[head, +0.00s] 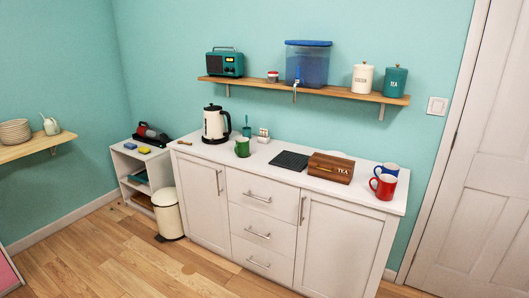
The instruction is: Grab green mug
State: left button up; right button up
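A green mug (242,147) stands upright on the white counter (225,160), to the right of a cream kettle (216,124) and near the counter's front edge. Its handle is hard to make out at this size. Neither of my grippers is in the head view. Nothing touches or holds the green mug.
A black mat (289,160), a wooden tea box (331,167), a blue mug (387,169) and a red mug (384,187) stand to the right on the counter. A wooden shelf (345,93) hangs above. A bin (167,214) stands at left; the wooden floor (125,255) ahead is clear.

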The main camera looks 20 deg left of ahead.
aim_at(242, 147)
jog(key=i+j+z, duration=0.1)
jog(key=i+j, duration=0.45)
jog(key=i, duration=0.2)
jog(key=i+j+z, duration=0.15)
jog(key=i+j, duration=0.5)
